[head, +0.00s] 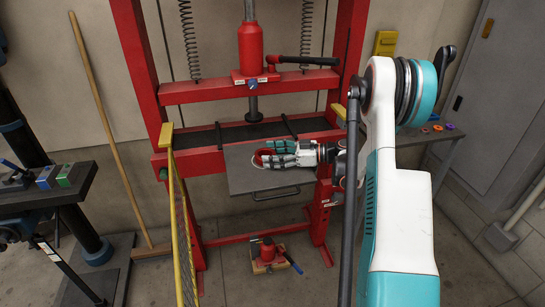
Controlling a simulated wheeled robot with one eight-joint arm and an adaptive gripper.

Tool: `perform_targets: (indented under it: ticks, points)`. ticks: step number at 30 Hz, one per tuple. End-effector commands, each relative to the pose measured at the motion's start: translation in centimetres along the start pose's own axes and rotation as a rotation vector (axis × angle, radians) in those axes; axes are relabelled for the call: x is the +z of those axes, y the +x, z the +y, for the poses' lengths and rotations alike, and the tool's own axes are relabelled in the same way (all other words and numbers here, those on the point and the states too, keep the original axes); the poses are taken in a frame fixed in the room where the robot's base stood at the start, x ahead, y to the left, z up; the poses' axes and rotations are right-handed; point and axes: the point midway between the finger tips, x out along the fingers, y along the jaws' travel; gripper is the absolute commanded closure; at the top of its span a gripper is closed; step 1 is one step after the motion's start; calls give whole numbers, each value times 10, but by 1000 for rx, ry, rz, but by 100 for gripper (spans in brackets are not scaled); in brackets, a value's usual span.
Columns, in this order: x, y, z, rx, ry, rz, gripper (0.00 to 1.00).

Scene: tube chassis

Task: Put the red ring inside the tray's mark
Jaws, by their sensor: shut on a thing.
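My gripper (270,153) reaches in from the right, over the far part of a dark grey tray (245,184) at the front of the red press. It is shut on the red ring (257,158), which shows as a small red curve at the fingertips. The fingers cover much of the ring. I cannot tell whether the ring touches the tray or is held just above it. The tray's mark cannot be made out clearly from here; my gripper and the ring may cover it.
The red press frame (190,160) stands around the tray, with a yellow mesh guard (182,230) at the left front. A side table (440,136) at the right bears several small coloured pieces. A red jack (267,252) stands on the floor below. The tray's front part is bare.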

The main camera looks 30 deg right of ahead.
Motion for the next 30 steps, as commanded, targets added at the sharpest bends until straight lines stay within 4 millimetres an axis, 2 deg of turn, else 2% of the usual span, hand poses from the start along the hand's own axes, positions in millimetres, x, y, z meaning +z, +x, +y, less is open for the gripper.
perform_targets:
  ticks: [8,9,12,25,30]
  points:
    - [1,0,0,0,0,1,68]
    - [2,0,0,0,0,0,37]
    - [1,0,0,0,0,0,19]
    - [-2,0,0,0,0,0,19]
    - [-3,-24,1,3,0,0,19]
